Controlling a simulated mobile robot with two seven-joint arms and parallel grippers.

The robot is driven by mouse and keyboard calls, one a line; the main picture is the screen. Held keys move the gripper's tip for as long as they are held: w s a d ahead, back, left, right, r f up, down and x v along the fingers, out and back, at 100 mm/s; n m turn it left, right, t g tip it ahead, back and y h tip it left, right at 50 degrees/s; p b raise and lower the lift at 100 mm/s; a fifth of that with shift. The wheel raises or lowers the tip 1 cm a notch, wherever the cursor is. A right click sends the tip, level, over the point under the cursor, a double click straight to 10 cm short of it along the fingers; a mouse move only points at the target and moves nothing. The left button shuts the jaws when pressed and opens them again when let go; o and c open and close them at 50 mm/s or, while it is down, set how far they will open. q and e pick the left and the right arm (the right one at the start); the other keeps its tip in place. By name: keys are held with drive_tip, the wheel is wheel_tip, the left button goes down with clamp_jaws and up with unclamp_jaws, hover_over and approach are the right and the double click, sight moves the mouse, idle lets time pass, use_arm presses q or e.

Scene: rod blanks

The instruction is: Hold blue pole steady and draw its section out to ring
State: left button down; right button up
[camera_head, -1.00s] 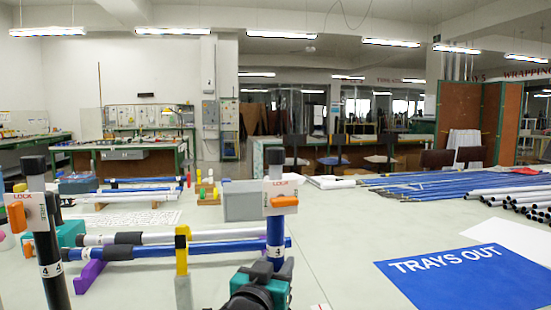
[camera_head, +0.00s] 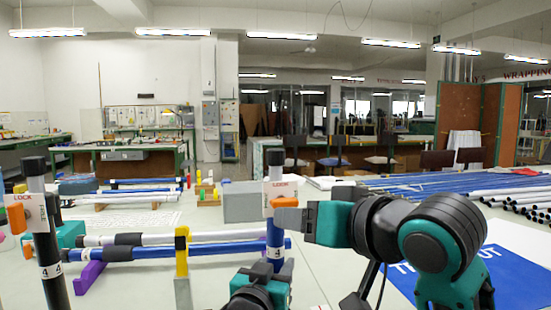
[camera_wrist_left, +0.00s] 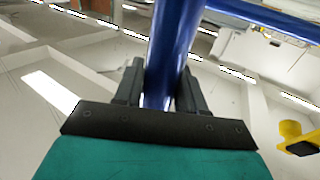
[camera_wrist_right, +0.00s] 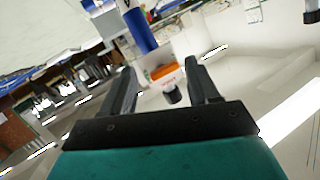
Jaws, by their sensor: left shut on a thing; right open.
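The blue pole (camera_head: 275,236) stands upright, with a white LOCK collar (camera_head: 268,192) and an orange lever (camera_head: 286,202) near its top. Above the collar is a short grey section (camera_head: 275,172) with a black cap. My left gripper (camera_head: 264,270) is shut on the pole low down; its two fingers (camera_wrist_left: 161,88) flank the blue tube in the left wrist view. My right gripper (camera_head: 282,217) is open beside the collar and lever. In the right wrist view, the orange lever (camera_wrist_right: 164,70) lies beyond the open fingers (camera_wrist_right: 163,82). I cannot make out a ring on the section.
A black pole (camera_head: 50,262) with its own collar stands at left. White and blue poles lie across purple (camera_head: 89,276) and yellow (camera_head: 181,255) supports. A blue TRAYS OUT mat (camera_head: 510,275) lies at right, partly behind my right arm. Several loose rods (camera_head: 470,187) lie behind.

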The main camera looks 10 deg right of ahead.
sight(281, 159)
wheel_tip(281, 159, up, 7)
drive_tip(key=d+n+t, duration=0.1)
drive_tip(key=n+t, duration=0.2)
drive_tip(key=x, duration=1.2)
drive_tip(key=shift+w+d+r, duration=0.1)
drive_tip(key=shift+w+d, duration=0.05)
drive_tip(key=shift+d, duration=0.1)
drive_tip(key=shift+c, duration=0.3)
clamp_jaws()
